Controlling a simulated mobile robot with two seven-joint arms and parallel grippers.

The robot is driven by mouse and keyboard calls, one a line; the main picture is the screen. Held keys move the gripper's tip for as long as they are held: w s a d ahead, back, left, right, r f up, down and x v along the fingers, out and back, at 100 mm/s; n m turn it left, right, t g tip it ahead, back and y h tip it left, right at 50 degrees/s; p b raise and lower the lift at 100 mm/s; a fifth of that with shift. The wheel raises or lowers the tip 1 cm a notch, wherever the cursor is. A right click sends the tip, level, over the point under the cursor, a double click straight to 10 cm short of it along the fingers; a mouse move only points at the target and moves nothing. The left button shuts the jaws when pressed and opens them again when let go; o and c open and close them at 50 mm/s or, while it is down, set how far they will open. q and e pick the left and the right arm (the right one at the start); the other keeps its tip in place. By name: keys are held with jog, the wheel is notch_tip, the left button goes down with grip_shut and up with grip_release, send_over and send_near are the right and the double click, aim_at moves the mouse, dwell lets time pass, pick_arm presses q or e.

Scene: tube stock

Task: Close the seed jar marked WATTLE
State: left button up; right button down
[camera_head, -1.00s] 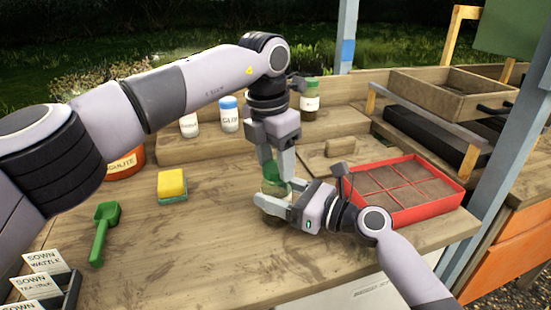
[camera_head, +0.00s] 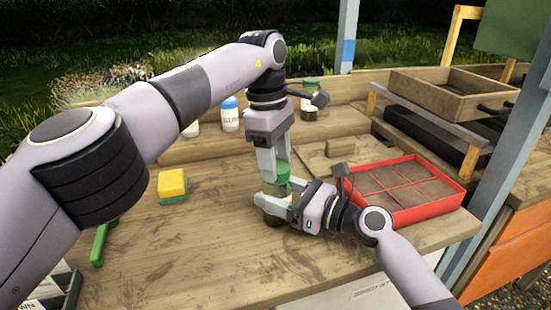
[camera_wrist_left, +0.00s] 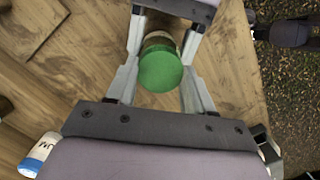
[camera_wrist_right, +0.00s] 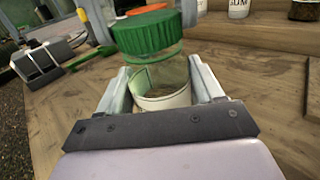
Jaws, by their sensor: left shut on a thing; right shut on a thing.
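A clear jar (camera_wrist_right: 165,88) with a pale label band stands upright on the bench; its marking cannot be read. My right gripper (camera_head: 275,203) is shut on the jar's body from the side. My left gripper (camera_head: 277,170) points down from above, shut on the lid. The lid's round top shows between its fingers in the left wrist view (camera_wrist_left: 161,70). In the head view the fingers hide most of the jar.
A red divided tray (camera_head: 428,206) of soil stands right of the grippers. A yellow-green sponge (camera_head: 172,184) and green scoop (camera_head: 99,245) lie left. A blue-capped bottle (camera_head: 230,116) and a green-lidded jar (camera_head: 310,103) stand behind. The front middle bench is clear.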

jog(key=shift+f, duration=0.1)
pick_arm(q)
jog(key=o, duration=1.4)
